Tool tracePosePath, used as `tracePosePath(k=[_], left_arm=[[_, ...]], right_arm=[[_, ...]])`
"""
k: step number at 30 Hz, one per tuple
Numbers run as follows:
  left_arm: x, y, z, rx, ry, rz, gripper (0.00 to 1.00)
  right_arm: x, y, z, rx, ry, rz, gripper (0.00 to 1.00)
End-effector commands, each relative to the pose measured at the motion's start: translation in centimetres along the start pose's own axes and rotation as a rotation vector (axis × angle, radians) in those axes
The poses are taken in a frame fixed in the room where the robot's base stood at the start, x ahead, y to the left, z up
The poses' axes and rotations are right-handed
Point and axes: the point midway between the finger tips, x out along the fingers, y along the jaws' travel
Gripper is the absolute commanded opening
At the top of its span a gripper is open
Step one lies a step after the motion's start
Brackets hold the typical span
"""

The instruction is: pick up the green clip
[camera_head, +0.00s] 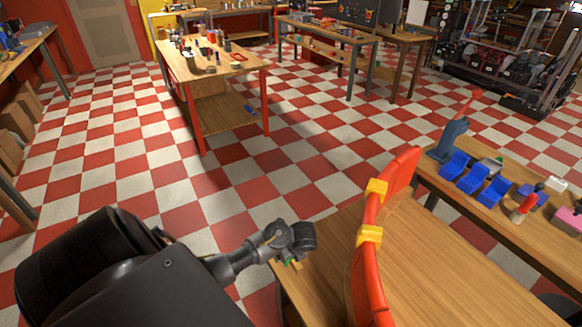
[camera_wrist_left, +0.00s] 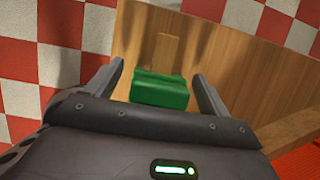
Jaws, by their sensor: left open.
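The green clip (camera_wrist_left: 160,90) is a small green block in the left wrist view, near the edge of the wooden table. My left gripper (camera_wrist_left: 160,80) is open, with one finger on each side of the clip and a visible gap to each. In the head view my left gripper (camera_head: 290,258) is at the table's left edge. Only a sliver of green shows under it there, and the rest of the clip is hidden. My right gripper is not in view.
A red curved duct ring (camera_head: 368,270) with yellow clips (camera_head: 370,235) stands on the wooden table (camera_head: 450,270) right of my left gripper. A second table (camera_head: 545,235) at right holds blue blocks (camera_head: 454,165). Checkered floor lies left of the table.

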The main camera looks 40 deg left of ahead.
Motion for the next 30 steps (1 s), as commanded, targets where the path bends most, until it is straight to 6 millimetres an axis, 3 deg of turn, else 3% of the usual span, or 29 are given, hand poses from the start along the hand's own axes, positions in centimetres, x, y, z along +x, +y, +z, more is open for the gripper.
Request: tracePosePath(k=[1, 11, 23, 30], left_arm=[[0.0, 0.0, 0.0, 0.000, 0.000, 0.000, 0.77], [0.0, 0.0, 0.0, 0.000, 0.000, 0.000, 0.34], [-0.8, 0.0, 0.2, 0.000, 0.002, 0.000, 0.33], [-4.3, 0.5, 0.8, 0.000, 0.005, -0.002, 0.33]], right_arm=[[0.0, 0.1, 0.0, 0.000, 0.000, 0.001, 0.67], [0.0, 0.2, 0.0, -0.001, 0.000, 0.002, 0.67], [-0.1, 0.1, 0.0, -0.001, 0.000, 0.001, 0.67], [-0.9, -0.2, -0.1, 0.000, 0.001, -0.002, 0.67]])
